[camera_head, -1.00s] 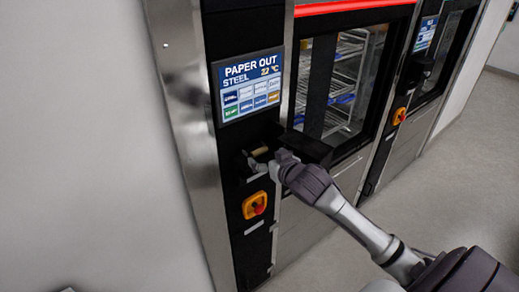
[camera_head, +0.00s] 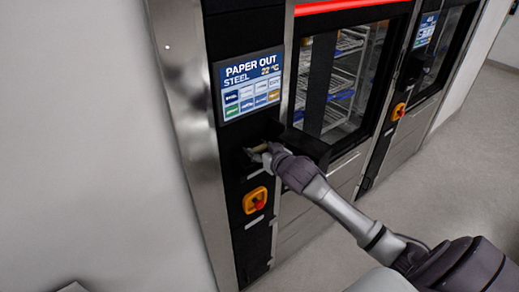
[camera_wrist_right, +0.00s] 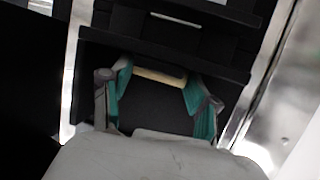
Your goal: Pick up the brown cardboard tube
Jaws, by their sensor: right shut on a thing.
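The brown cardboard tube (camera_wrist_right: 160,77) lies lengthwise between the fingertips of my right gripper (camera_wrist_right: 157,84) in the right wrist view, one finger at each end. The gripper is shut on it. In the head view the right gripper (camera_head: 262,155) is at the dark recess in the machine's front panel, under the screen. There the tube (camera_head: 260,148) is only a small tan strip, partly hidden by the gripper. Whether the tube still touches the recess cannot be told. My left gripper is not in view.
The screen (camera_head: 251,85) reading PAPER OUT is above the recess. An orange and red switch (camera_head: 255,201) is just below. A glass washer door (camera_head: 341,80) with racks inside is to the right. Grey floor (camera_head: 460,170) is clear at the right.

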